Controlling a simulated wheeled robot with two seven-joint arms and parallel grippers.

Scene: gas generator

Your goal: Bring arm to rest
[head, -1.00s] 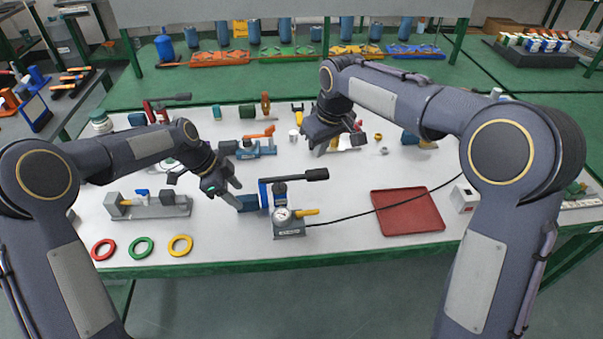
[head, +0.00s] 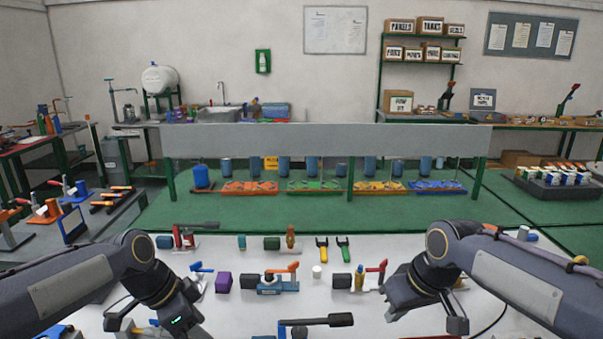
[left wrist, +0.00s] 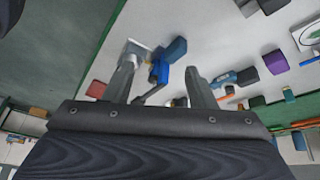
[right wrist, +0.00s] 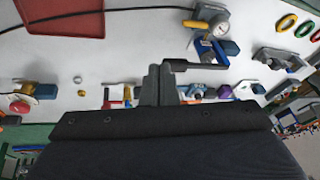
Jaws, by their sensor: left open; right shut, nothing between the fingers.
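My left gripper (head: 185,318) is low at the left of the head view, over the near part of the white table (head: 215,240). In the left wrist view its two fingers (left wrist: 165,80) stand wide apart with nothing held. My right gripper (head: 428,312) hangs over the right part of the table. In the right wrist view its fingers (right wrist: 162,82) are together and empty. A gauge device with a yellow handle (right wrist: 212,22) shows in the right wrist view, apart from the fingers.
A blue tool with an orange handle (head: 278,284), a purple block (head: 223,283) and a red-handled tool (head: 368,275) stand between my arms. A red tray (right wrist: 62,20) lies on the table. Colored trays with blue containers line the green table (head: 320,208) behind.

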